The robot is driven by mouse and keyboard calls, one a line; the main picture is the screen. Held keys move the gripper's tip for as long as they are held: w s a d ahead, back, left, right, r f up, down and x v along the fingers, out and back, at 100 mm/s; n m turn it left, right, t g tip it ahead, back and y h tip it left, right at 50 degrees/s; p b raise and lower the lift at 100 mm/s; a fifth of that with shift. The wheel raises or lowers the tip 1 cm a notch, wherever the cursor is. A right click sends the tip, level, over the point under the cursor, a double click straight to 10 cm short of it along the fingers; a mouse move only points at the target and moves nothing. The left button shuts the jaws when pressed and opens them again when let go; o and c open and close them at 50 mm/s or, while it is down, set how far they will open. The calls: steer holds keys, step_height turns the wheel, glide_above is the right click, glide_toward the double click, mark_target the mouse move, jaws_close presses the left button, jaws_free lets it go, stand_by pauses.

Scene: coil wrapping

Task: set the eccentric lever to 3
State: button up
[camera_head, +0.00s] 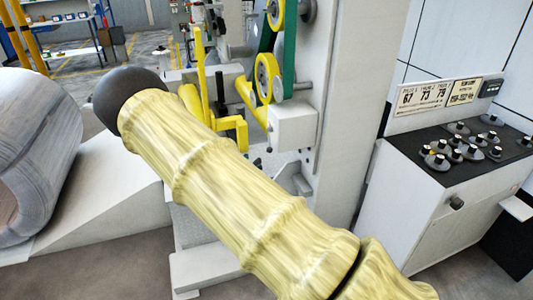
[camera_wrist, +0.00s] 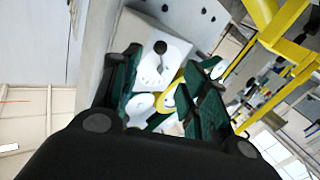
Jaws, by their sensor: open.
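My gripper (camera_wrist: 165,97) shows in the wrist view with its two dark green fingers spread apart and nothing held between them. Beyond the fingers is a white plate (camera_wrist: 172,62) with a dark round knob (camera_wrist: 160,47) near its top; this may be the eccentric lever, but I cannot tell for sure. The knob is apart from both fingers. No setting numbers are readable. In the head view my yellowish arm crosses the middle, and my gripper does not show there. A white box (camera_head: 292,126) on the machine column shows beyond my arm.
Yellow bars (camera_head: 236,125) and a green belt on yellow wheels (camera_head: 266,77) are on the machine. A yellow frame (camera_wrist: 285,40) is at right in the wrist view. A large wrapped coil (camera_head: 35,150) is at left, a control console (camera_head: 455,165) at right.

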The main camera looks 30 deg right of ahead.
mark_target(268, 151)
steer(key=p+x, duration=0.1)
steer(key=x, duration=0.9)
steer(key=shift+f, duration=0.1)
jaws_close()
